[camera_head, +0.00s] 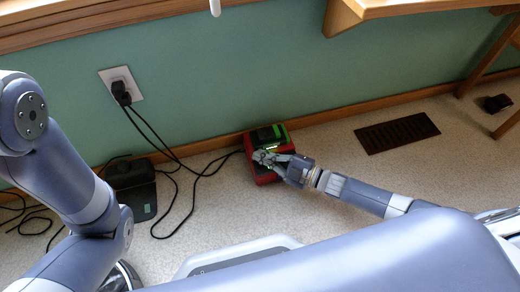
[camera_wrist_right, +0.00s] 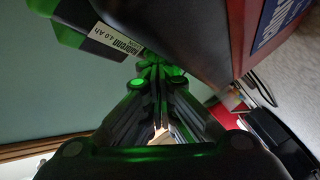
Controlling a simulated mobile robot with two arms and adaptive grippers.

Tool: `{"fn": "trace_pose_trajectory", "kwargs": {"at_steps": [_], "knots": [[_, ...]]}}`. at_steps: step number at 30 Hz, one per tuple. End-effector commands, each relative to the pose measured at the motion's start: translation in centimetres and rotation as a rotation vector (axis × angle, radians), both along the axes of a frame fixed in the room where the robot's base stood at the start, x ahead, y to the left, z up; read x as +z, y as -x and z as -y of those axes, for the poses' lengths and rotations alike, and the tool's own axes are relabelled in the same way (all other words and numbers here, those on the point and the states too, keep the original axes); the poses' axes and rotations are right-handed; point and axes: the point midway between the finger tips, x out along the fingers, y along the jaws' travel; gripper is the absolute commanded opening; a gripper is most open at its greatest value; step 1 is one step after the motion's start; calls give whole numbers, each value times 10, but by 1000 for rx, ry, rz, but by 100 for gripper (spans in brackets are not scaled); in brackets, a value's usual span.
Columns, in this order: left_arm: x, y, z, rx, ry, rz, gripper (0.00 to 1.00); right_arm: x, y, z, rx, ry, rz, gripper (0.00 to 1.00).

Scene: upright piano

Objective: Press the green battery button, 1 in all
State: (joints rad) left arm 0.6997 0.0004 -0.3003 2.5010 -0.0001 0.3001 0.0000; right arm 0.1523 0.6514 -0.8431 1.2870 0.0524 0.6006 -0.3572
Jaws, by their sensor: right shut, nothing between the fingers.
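A red box-shaped device (camera_head: 279,137) stands on the carpet against the wall in the head view. A black and green battery (camera_head: 265,135) sits on top of it. In the wrist view the battery (camera_wrist_right: 90,32) shows a white label reading 4.0 Ah. My right gripper (camera_head: 262,157) reaches in from the right, shut and empty, at the near side of the red device. In the wrist view its fingertips (camera_wrist_right: 152,66) lie close beside the battery, lit green. The button itself is hidden behind the fingers, and I cannot tell whether they touch it.
Black cables (camera_head: 165,150) run from a wall outlet (camera_head: 121,84) along the floor. A black box (camera_head: 132,184) lies left of the device. A floor vent (camera_head: 397,133) is set in the carpet to the right. A wooden bench (camera_head: 420,8) stands at upper right.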

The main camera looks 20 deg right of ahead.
Motion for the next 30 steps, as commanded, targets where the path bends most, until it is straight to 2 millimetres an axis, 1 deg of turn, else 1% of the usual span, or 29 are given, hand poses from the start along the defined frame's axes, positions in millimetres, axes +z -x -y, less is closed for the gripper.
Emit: {"fn": "trace_pose_trajectory", "kwargs": {"at_steps": [5, 12, 23, 26, 30], "knots": [[2, 0, 0, 0, 0, 0, 81, -2, 4, 1, -1, 3, -6, 0], [9, 0, 0, 0, 0, 0, 81, -2, 16, 1, -1, 2, -6, 0], [10, 0, 0, 0, 0, 0, 81, -2, 19, 1, 0, 1, -2, 0], [14, 0, 0, 0, 0, -1, 81, -1, 25, 1, 1, 0, -4, 0], [22, -1, 0, 0, 0, -1, 81, 0, 40, 1, 1, -1, -5, 0]]}}
